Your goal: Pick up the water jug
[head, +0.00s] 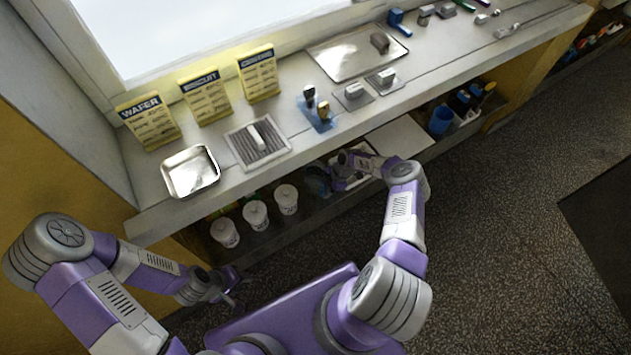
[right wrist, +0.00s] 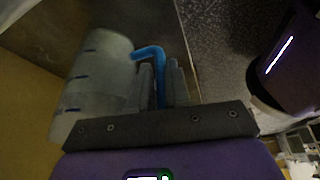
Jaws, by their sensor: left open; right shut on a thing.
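The water jug (right wrist: 98,75) is translucent and pale with blue level marks and a blue handle (right wrist: 150,52). In the right wrist view the two fingers of my right gripper (right wrist: 161,80) are shut on the handle, one on each side of it. In the head view my right gripper (head: 343,170) is in the lower shelf below the counter, and the jug (head: 316,182) shows only as a small bluish patch beside it. I cannot tell whether the jug touches the shelf. My left gripper (head: 228,288) is open and empty, low on the left, in front of the shelf.
Several white tubs (head: 255,214) stand on the lower shelf left of the jug. A blue container (head: 440,121) and dark bottles stand on it further right. The counter (head: 215,212) edge overhangs the shelf. The speckled floor (head: 480,240) at right is clear.

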